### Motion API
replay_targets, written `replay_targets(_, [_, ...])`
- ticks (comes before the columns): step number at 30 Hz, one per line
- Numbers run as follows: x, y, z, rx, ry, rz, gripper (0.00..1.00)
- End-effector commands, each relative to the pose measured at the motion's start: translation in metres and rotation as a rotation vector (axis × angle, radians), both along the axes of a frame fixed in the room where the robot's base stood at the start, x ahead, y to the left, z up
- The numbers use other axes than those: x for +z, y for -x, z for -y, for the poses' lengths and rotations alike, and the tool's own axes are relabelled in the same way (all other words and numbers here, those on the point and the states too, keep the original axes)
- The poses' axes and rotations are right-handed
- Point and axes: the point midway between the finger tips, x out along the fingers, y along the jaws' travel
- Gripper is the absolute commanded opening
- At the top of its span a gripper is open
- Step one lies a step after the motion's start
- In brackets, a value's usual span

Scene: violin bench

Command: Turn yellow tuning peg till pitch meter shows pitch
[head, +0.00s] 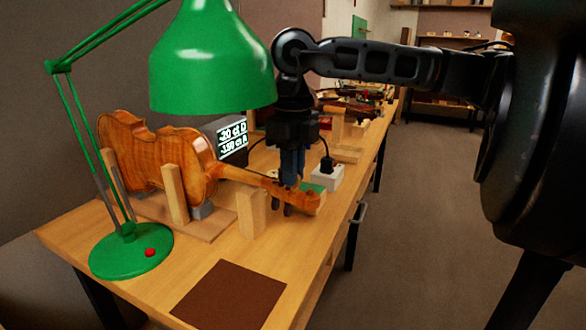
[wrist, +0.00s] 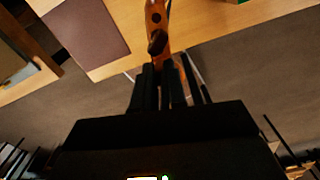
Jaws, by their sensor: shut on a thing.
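A violin (head: 165,160) lies on its side along the bench, its neck reaching right to the pegbox and scroll (head: 305,201). My gripper (head: 291,180) points down at the pegbox and is shut on a tuning peg there; the fingers hide the peg and its colour. Dark pegs (head: 287,211) stick out below the pegbox. The wrist view shows my gripper (wrist: 170,75) at the pegbox, with a dark peg (wrist: 157,42) just beyond the fingertips. The pitch meter (head: 232,138) stands behind the violin, with lit lines for D and A, both with minus values in ct.
A green lamp (head: 212,62) leans over the violin from its base (head: 130,252) at front left. Wooden posts (head: 251,213) stand beside the neck. A white socket box (head: 327,177) with a plug sits right of the gripper. A brown mat (head: 228,294) lies at the front.

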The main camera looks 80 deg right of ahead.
Motion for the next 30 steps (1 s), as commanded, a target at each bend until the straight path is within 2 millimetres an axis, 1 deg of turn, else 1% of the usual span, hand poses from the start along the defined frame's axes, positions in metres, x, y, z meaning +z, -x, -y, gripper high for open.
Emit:
replay_targets(7, [-0.0012, -0.0001, 0.0000, 0.007, 0.000, 0.000, 0.00])
replay_targets(11, [-0.0044, 0.0000, 0.0002, 0.049, 0.002, -0.001, 0.00])
replay_targets(17, [-0.0018, -0.0002, -0.0002, 0.110, 0.001, 0.000, 0.00])
replay_targets(26, [0.0001, -0.0002, -0.0008, 0.117, -0.001, 0.000, 0.00])
replay_targets(27, [0.0001, -0.0002, -0.0008, 0.116, -0.001, 0.000, 0.14])
replay_targets(30, [0.0001, -0.0002, -0.0008, 0.116, -0.001, 0.000, 0.23])
